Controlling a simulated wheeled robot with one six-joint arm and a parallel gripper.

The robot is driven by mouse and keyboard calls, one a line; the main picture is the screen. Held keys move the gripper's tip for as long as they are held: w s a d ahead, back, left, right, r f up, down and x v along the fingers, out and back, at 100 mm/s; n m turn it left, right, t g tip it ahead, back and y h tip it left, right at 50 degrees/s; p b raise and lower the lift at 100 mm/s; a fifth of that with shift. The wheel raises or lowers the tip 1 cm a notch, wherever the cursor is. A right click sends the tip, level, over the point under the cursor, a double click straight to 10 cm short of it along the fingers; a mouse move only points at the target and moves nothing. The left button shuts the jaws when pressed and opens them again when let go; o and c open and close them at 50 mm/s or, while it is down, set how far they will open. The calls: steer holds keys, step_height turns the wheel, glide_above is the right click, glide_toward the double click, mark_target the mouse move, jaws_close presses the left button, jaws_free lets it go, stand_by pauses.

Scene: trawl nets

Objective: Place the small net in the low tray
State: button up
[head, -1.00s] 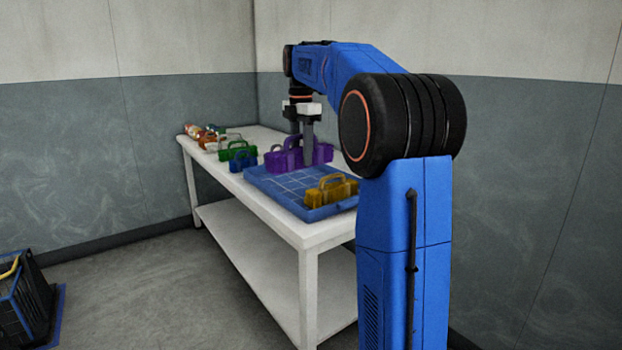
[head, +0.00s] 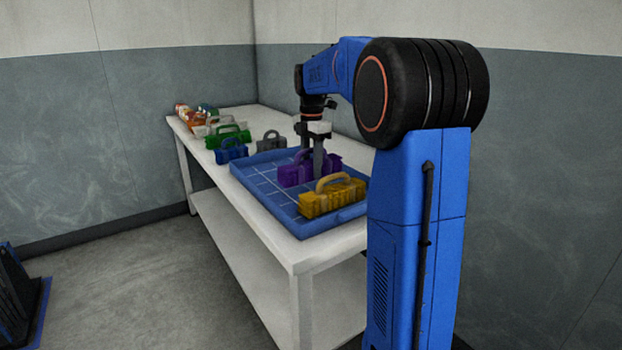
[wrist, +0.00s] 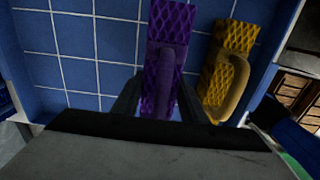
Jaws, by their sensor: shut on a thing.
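My gripper (head: 318,168) points down over the low tray and is shut on a purple net (head: 296,172), with a finger on each side of it in the wrist view (wrist: 163,55). The low tray (head: 262,188) is blue with a pale grid on its floor; it also shows in the wrist view (wrist: 75,72). The purple net is within the tray's outline, low over its floor; I cannot tell whether it touches. A yellow net with a handle (head: 330,200) sits in the tray beside it, at the near right, and also shows in the wrist view (wrist: 215,65).
Outside the tray, a blue net (head: 231,150), a green net (head: 228,135) and a grey net (head: 271,141) stand on the white table (head: 272,250). More small items crowd its far left end. The tray's left part is clear. A dark crate (head: 15,295) stands on the floor at left.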

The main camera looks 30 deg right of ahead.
mark_target(311, 178)
steer(key=shift+f, duration=2.1)
steer(key=o, duration=1.2)
steer(key=shift+f, duration=0.1)
step_height(311, 178, up, 12)
steer(key=shift+f, duration=0.2)
steer(key=shift+r, duration=0.35)
